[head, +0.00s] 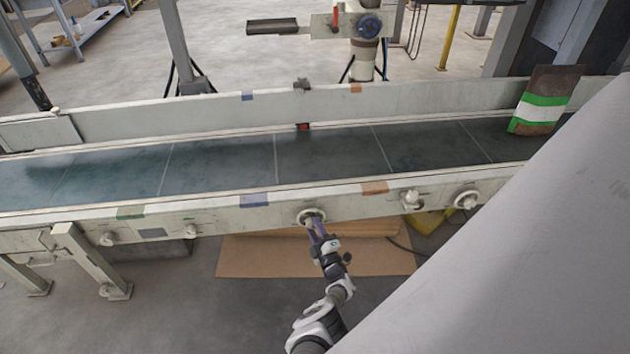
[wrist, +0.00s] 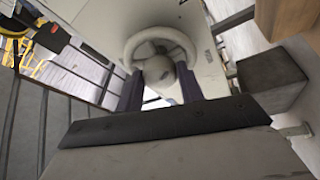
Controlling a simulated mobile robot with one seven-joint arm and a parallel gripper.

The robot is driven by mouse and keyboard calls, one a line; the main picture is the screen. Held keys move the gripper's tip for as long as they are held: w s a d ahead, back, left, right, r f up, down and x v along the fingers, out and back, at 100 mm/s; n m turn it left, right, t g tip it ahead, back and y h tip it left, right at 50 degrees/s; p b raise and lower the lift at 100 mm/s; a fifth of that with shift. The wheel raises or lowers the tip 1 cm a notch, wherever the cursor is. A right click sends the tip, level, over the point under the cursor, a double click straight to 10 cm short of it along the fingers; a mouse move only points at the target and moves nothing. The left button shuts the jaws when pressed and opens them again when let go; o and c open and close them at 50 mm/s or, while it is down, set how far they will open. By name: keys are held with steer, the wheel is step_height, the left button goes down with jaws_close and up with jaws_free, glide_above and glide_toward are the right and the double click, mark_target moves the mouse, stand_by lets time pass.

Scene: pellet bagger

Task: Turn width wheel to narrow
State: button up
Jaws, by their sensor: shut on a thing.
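The wheel that my gripper holds, taken as the width wheel (head: 309,214), is a small pale handwheel on the near side rail of the conveyor. In the wrist view the wheel (wrist: 134,42) shows a round off-white rim and a grey hub. My gripper (head: 316,228) reaches up to it from below and in front. In the wrist view the two dark fingers of my gripper (wrist: 160,84) stand left and right of the lower part of the wheel and are shut on it. The exact contact is partly hidden, and no width marking can be read.
The conveyor belt (head: 230,163) runs across the view. A brown bag with green and white bands (head: 541,100) stands at its right end. Other handwheels (head: 466,199) and (head: 411,197) sit on the same rail to the right. Cardboard (head: 255,258) lies on the floor below.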

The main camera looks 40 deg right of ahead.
steer(key=o, duration=0.7)
steer(key=p+v, duration=0.4)
steer(key=v, duration=0.9)
steer(key=shift+s+a, duration=0.2)
steer(key=shift+s, duration=0.15)
